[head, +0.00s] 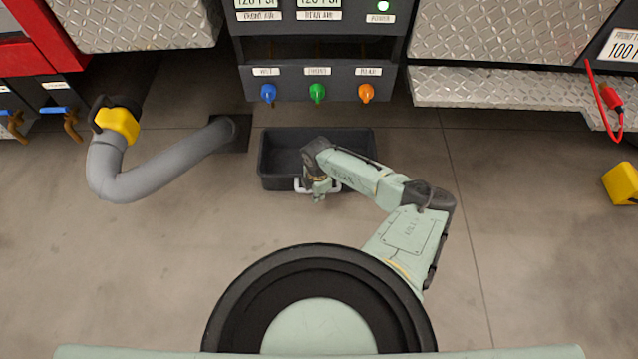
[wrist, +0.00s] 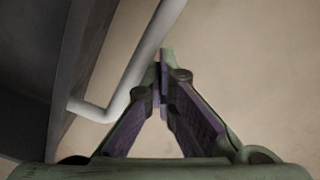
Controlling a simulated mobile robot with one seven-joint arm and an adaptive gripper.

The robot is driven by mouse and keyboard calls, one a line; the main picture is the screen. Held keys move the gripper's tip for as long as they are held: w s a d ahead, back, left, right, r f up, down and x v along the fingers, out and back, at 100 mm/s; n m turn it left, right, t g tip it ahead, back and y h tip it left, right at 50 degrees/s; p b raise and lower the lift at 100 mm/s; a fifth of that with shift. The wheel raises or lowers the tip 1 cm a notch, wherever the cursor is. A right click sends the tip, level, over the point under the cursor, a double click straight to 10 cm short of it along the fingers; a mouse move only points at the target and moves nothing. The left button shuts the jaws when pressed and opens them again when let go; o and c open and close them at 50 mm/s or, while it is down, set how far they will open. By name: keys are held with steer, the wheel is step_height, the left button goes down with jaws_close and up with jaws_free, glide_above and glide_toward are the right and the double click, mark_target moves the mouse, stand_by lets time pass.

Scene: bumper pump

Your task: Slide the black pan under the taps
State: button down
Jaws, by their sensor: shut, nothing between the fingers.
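The black pan (head: 277,183) is an open rectangular tray lying on the floor in front of the pump panel. Its white handle (head: 300,185) faces me. The blue tap (head: 268,93), green tap (head: 317,93) and orange tap (head: 367,93) stick out of the panel, just beyond the pan's far edge in the picture. My gripper (head: 319,196) is low at the handle, and my arm hides part of the pan's right side. In the wrist view my gripper (wrist: 163,72) is shut and empty, with the handle (wrist: 142,65) close beside the fingertips on the left; I cannot tell whether they touch.
A grey hose (head: 165,163) with a yellow cap (head: 118,124) curves over the floor left of the pan, ending at a dark floor plate (head: 238,134). A yellow block (head: 621,184) and red cable (head: 606,105) are at the far right. The floor right of my arm is clear.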

steer(key=shift+w+f+b, duration=0.15)
steer(key=shift+w+b, duration=3.5)
steer(key=shift+w, duration=0.15)
steer(key=shift+s+r+p, duration=0.15)
steer(key=shift+r+p, duration=0.05)
steer(key=shift+p, duration=0.15)
steer(key=shift+s, duration=0.1)
steer(key=shift+s+p, duration=0.65)
steer(key=shift+p, duration=0.1)
steer(key=shift+s, duration=0.2)
steer(key=shift+s+p, duration=0.45)
steer(key=shift+p, duration=0.15)
step_height(320, 180, up, 10)
steer(key=p, duration=0.8)
